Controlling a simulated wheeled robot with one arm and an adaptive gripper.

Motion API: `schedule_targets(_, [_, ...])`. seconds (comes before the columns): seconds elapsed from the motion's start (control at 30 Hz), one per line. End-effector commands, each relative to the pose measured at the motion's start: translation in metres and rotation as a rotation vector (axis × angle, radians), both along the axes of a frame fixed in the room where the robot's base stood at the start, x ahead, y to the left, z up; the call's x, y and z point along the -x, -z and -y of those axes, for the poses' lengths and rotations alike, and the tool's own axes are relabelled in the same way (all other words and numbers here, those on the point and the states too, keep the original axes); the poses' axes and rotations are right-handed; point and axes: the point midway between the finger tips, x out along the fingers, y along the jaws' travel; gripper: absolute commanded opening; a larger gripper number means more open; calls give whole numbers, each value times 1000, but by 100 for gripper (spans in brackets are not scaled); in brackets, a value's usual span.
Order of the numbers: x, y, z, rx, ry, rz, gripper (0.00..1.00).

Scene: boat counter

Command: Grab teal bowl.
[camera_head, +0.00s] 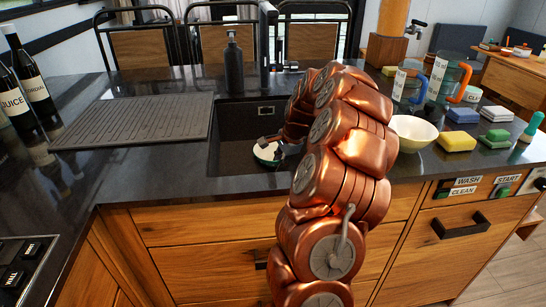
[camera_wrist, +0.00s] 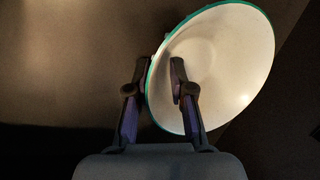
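The teal bowl (camera_wrist: 225,60) has a pale inside and a thin teal rim. In the wrist view it fills the upper right, looking tilted. My gripper (camera_wrist: 160,68) straddles its left rim, with one finger outside the wall and the other inside the bowl. A gap shows between the fingertips, and I cannot tell whether both press on the wall. In the head view the bowl (camera_head: 267,154) is small, low in the sink, with my gripper (camera_head: 268,139) at its upper edge. My arm hides part of the sink.
The dark sink (camera_head: 228,122) has walls close around my gripper. A soap bottle (camera_head: 233,65) and faucet (camera_head: 266,45) stand behind it. A cream bowl (camera_head: 413,132), mugs (camera_head: 445,75) and sponges (camera_head: 456,141) are right. The drainboard (camera_head: 140,118) at left is empty.

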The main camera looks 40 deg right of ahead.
Motion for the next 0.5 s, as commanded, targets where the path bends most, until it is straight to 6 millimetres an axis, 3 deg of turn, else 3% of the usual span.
schedule_targets(0.17, [0, 0, 0, 0, 0, 0, 1])
schedule_targets(0.5, [1, 1, -1, -2, -1, -4, 0])
